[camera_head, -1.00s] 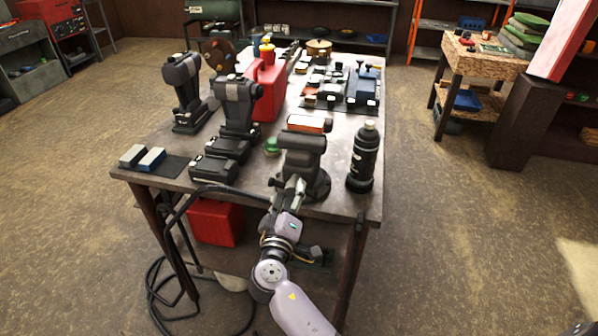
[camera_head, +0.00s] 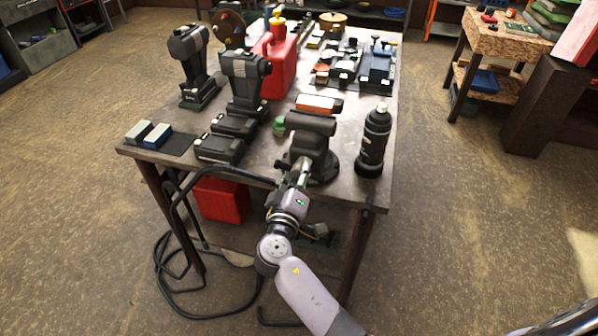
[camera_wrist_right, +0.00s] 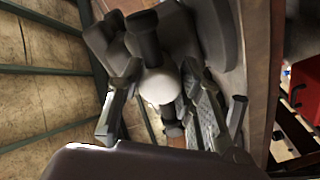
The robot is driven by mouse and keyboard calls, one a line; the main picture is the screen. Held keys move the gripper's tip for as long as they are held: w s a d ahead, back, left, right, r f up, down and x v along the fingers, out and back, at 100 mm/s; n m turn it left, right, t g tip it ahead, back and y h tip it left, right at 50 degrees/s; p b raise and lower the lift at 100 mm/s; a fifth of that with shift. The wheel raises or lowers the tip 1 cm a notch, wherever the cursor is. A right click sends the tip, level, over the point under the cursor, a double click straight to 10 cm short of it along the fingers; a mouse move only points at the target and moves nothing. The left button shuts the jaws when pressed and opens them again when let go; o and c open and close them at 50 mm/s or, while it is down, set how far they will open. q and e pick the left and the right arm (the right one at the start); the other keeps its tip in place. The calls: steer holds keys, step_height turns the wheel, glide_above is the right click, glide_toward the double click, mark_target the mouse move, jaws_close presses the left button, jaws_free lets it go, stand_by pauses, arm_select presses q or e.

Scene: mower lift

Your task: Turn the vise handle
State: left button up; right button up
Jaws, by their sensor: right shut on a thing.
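The dark grey vise (camera_head: 308,138) stands on its round base near the front edge of the workbench in the head view. My right gripper (camera_head: 300,180) reaches up to the vise's front end, where the handle is. In the right wrist view the gripper (camera_wrist_right: 163,115) has its fingers on either side of the vise's pale round screw end (camera_wrist_right: 160,84), with the dark handle (camera_wrist_right: 145,38) there. It is shut on the handle; the exact contact is partly hidden. My left gripper is out of view.
A black bottle (camera_head: 374,140) stands just right of the vise. Black power tools (camera_head: 244,90) and a red fuel can (camera_head: 276,62) stand to the left and behind. A red box (camera_head: 220,199) sits under the bench (camera_head: 265,165).

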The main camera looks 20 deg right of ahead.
steer(key=c, duration=0.5)
steer(key=shift+c, duration=0.2)
steer(key=shift+n, duration=0.5)
steer(key=n+p, duration=0.1)
steer(key=n, duration=0.2)
steer(key=shift+r+n, duration=0.15)
steer(key=shift+n, duration=0.25)
steer(key=n+p, duration=0.2)
steer(key=n, duration=0.2)
steer(key=shift+g+p, duration=0.3)
steer(key=n+p, duration=0.3)
steer(key=n, duration=0.2)
steer(key=shift+g, duration=0.3)
steer(key=n+p, duration=0.2)
steer(key=n, duration=0.1)
steer(key=shift+n+h, duration=0.3)
steer(key=shift+n, duration=0.1)
steer(key=shift+s+f+n+p, duration=0.1)
steer(key=shift+f+n+p, duration=0.25)
steer(key=shift+n, duration=0.25)
